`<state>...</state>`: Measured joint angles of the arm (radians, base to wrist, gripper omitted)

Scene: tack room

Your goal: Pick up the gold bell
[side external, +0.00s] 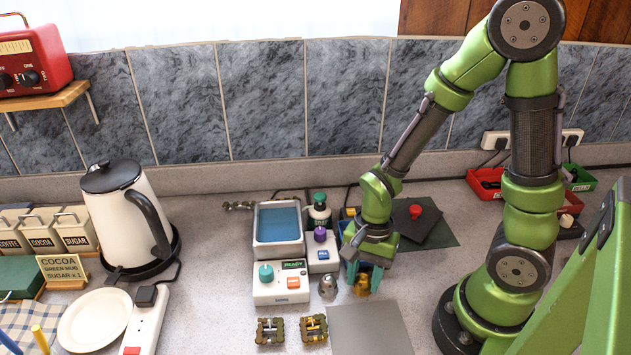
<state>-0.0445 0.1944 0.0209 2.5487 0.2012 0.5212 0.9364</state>
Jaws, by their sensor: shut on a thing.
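The gold bell (362,288) is on the counter, just right of a silver bell (327,288). My gripper (363,276) points down over the gold bell and is shut on it. The fingers hide the upper part of the gold bell. The bell appears to be at counter level; I cannot tell whether it touches the surface.
A white device (280,287) with a blue-topped tray (279,228) stands left of the bells. Two small metal frames (291,330) and a grey mat (370,330) lie in front. A kettle (127,215), plate (94,320) and power strip (145,322) are further left.

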